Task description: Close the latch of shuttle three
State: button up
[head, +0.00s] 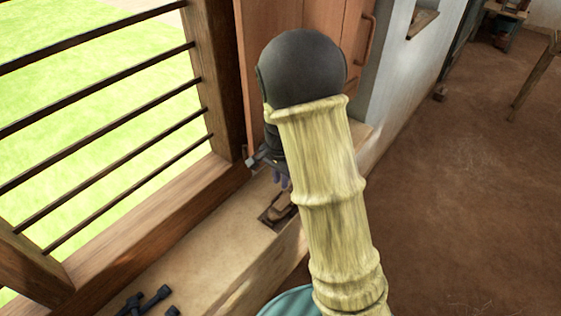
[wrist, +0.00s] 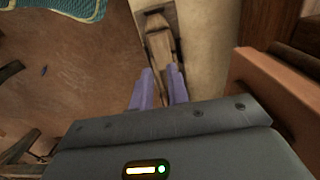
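A wooden shuttle (wrist: 160,45) lies lengthwise in a dark shallow recess or tray (wrist: 172,8) on the pale ledge. It also shows in the head view (head: 279,209), partly hidden by my arm. A small raised piece sits at its far end in the wrist view, but I cannot tell whether this is the latch or how it stands. My gripper (wrist: 161,88) has two purple fingers apart, with a gap between them and nothing held. The fingers are above the near end of the shuttle; contact cannot be told. In the head view my gripper (head: 282,180) is largely hidden behind my arm.
A barred window (head: 110,120) runs along the left of the ledge (head: 190,260). A wooden shutter or door (head: 335,20) with a handle stands behind my arm. Dark rod-like objects (head: 150,300) lie on the near ledge. The brown floor (head: 460,200) at right is mostly clear.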

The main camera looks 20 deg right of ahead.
notch_tip(320, 180, up, 6)
dwell(0.4)
jog(key=shift+r, duration=0.1)
jog(key=s+r+n+t+p, duration=0.2)
jog(key=s+r+n+p, duration=0.7)
jog(key=s, duration=0.6)
jog(key=shift+d+r+n+t, duration=0.25)
jog(key=shift+r+n, duration=0.25)
jog(key=shift+n, duration=0.5)
